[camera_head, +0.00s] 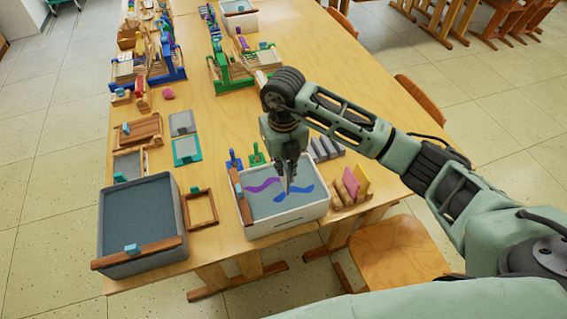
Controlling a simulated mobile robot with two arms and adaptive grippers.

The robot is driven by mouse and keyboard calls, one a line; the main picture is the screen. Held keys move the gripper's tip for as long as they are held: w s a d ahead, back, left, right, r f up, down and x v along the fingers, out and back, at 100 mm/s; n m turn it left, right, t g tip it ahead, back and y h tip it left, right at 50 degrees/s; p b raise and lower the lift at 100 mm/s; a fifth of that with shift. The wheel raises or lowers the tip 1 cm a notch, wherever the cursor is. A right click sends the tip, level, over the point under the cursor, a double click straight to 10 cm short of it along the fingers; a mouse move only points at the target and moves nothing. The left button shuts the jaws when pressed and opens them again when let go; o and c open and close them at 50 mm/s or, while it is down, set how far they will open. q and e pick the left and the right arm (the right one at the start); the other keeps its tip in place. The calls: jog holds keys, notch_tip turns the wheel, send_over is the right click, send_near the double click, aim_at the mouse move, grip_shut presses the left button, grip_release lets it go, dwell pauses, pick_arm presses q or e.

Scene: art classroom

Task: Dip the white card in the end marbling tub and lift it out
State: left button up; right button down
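The marbling tub (304,216) is a white-walled tray at the near end of the table, with purple and blue swirls on its grey surface. My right gripper (288,183) points straight down over the middle of this tub, its fingertips close to the surface. The fingers look close together, but whether they are shut or hold anything is too small to tell. I cannot make out a white card for sure. A wooden rack (344,202) right of the tub holds upright pink and yellow cards. My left gripper is not in view.
A deep grey tub (172,264) with a wooden bar stands left, an empty wooden frame (201,209) between the tubs. Small blue and green tools and a grey slotted rack (324,149) stand behind the marbling tub. A stool (396,250) stands at the near right.

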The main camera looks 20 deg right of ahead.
aim_at(284, 180)
notch_tip(284, 180, down, 3)
jog(key=shift+r+b, duration=0.1)
jog(key=shift+b, duration=0.8)
jog(key=shift+f+b, duration=0.5)
jog(key=shift+f, duration=0.1)
jog(key=shift+f+b, duration=0.9)
jog(key=shift+f, duration=0.25)
pick_arm(q)
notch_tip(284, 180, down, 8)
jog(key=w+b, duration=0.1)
jog(key=b, duration=0.1)
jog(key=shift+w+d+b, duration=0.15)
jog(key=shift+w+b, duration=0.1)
jog(key=shift+b, duration=0.15)
pick_arm(e)
jog(key=shift+f, duration=1.8)
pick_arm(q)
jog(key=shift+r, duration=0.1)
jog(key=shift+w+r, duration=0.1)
pick_arm(e)
jog(key=shift+r, duration=0.15)
jog(key=shift+r+p, duration=2.15)
jog(key=shift+r, duration=0.95)
pick_arm(q)
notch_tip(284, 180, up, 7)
jog(key=p, duration=0.2)
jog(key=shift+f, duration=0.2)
pick_arm(e)
jog(key=shift+r, duration=1.95)
